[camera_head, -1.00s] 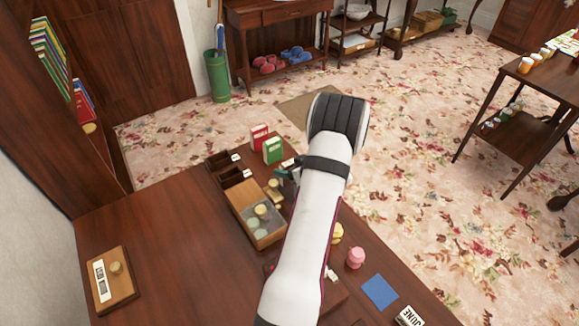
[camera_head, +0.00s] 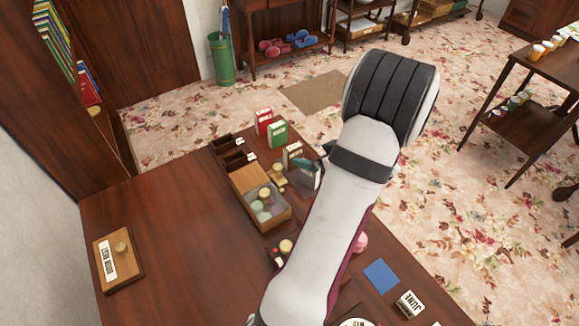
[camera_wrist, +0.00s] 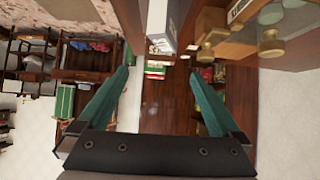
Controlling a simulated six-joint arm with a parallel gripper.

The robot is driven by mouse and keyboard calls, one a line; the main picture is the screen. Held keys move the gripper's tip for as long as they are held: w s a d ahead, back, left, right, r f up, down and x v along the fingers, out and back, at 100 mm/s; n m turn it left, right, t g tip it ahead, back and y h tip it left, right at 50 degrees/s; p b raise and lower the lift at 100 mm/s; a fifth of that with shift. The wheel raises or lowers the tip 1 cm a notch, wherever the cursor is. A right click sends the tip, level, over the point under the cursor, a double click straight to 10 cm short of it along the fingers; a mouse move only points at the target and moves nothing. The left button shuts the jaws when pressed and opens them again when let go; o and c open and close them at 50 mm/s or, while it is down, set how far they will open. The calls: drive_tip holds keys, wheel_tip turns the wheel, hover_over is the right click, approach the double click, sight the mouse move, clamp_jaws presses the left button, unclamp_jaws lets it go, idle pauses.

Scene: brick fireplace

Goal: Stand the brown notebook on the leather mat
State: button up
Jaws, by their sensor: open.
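My gripper (camera_head: 308,164) is mostly hidden behind my arm in the head view, beyond the right end of the jar tray. In the wrist view its teal fingers (camera_wrist: 160,76) are wide apart. A pale grey upright block (camera_wrist: 158,22) with brown along its edges shows ahead, between the fingers in the picture; contact cannot be seen. A pale grey thing (camera_head: 308,177) stands by the fingers in the head view. I cannot make out for certain which thing is the brown notebook. The leather mat is not clearly visible; my arm covers part of the desk.
On the desk (camera_head: 175,240) are a wooden tray of jars (camera_head: 241,198), red (camera_head: 263,121) and green (camera_head: 277,133) boxes, a labelled board (camera_head: 119,260), a blue square (camera_head: 380,276) and a JUNE block (camera_head: 410,304). The desk's left middle is clear.

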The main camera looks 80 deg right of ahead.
drive_tip(key=w+r+g, duration=0.2)
drive_tip(key=w+r, duration=0.4)
drive_tip(key=w, duration=0.5)
drive_tip(key=w+a+r+g+y, duration=0.1)
drive_tip(key=w+a+r, duration=0.1)
drive_tip(key=w+a, duration=0.4)
drive_tip(key=w+a+r+g, duration=0.1)
drive_tip(key=w+a+r, duration=0.15)
drive_tip(key=a, duration=0.55)
drive_tip(key=a+n+g+y, duration=0.1)
drive_tip(key=a+y, duration=0.3)
drive_tip(key=a, duration=1.6)
drive_tip(key=s+a+n+g+y, duration=0.2)
drive_tip(key=s+a+y, duration=0.2)
drive_tip(key=s+a, duration=0.4)
drive_tip(key=a, duration=0.6)
drive_tip(key=shift+g, duration=0.3)
